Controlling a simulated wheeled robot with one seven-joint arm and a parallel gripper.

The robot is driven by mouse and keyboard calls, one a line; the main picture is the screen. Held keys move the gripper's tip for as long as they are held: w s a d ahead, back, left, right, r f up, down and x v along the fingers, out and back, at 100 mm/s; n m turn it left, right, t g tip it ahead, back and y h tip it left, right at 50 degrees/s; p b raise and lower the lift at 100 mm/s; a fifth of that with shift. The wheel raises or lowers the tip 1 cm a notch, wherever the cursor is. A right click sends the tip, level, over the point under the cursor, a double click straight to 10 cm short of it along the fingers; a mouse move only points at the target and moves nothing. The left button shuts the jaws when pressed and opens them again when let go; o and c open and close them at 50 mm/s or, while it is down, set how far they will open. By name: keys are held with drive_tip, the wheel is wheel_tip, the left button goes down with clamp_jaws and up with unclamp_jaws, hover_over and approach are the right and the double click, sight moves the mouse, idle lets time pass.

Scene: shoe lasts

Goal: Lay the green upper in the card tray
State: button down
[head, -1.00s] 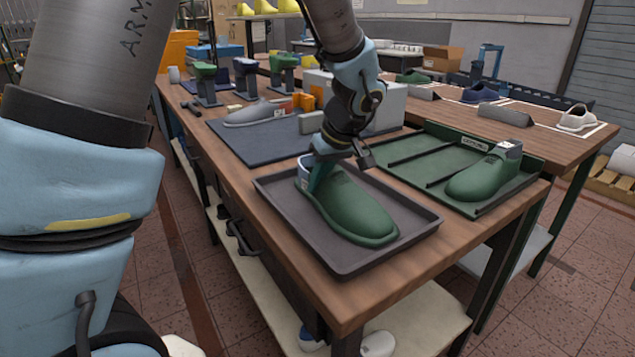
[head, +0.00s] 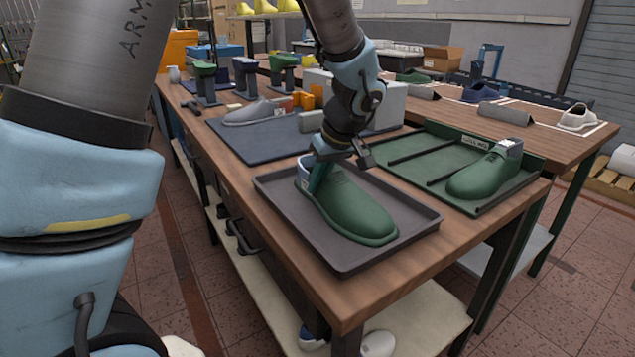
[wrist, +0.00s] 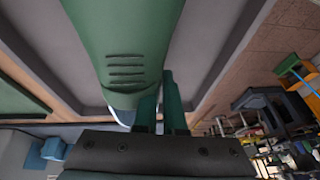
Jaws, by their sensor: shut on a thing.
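A green upper (head: 352,212) lies in a dark grey tray (head: 422,220) at the near end of the bench, with its toe toward the front right. My gripper (head: 318,176) is at its heel end, shut on the upper's collar edge. In the wrist view the upper (wrist: 124,50) fills the upper middle, and the gripper's green fingers (wrist: 160,108) stand at its collar. Whether the sole fully touches the tray floor I cannot tell. A second green upper (head: 482,176) sits in a green ribbed tray (head: 408,160) to the right.
A grey upper (head: 256,112) lies on a dark blue mat (head: 250,146) behind the grey tray. Grey and orange blocks stand beside it. Green and blue lasts on stands (head: 205,84) are at the far left. Another bench with shoes (head: 578,118) is behind right.

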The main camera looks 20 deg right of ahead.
drive_tip(key=c, duration=0.9)
unclamp_jaws()
drive_tip(key=b+v, duration=0.1)
drive_tip(key=v, duration=0.9)
drive_tip(key=shift+s+d+r, duration=0.1)
drive_tip(key=shift+r, duration=0.25)
drive_tip(key=a+f+m+g+p, duration=0.1)
drive_tip(key=a+f, duration=0.1)
drive_tip(key=a, duration=0.8)
drive_tip(key=a+f+m+h+p, duration=0.1)
drive_tip(key=a+f+p, duration=0.1)
drive_tip(key=a, duration=0.9)
drive_tip(key=a+f+m+g+h+p, duration=0.1)
drive_tip(key=a+f, duration=0.2)
drive_tip(key=a, duration=0.8)
drive_tip(key=shift+s+g+p, duration=0.1)
drive_tip(key=shift+g+p, duration=0.2)
drive_tip(key=shift+p, duration=0.1)
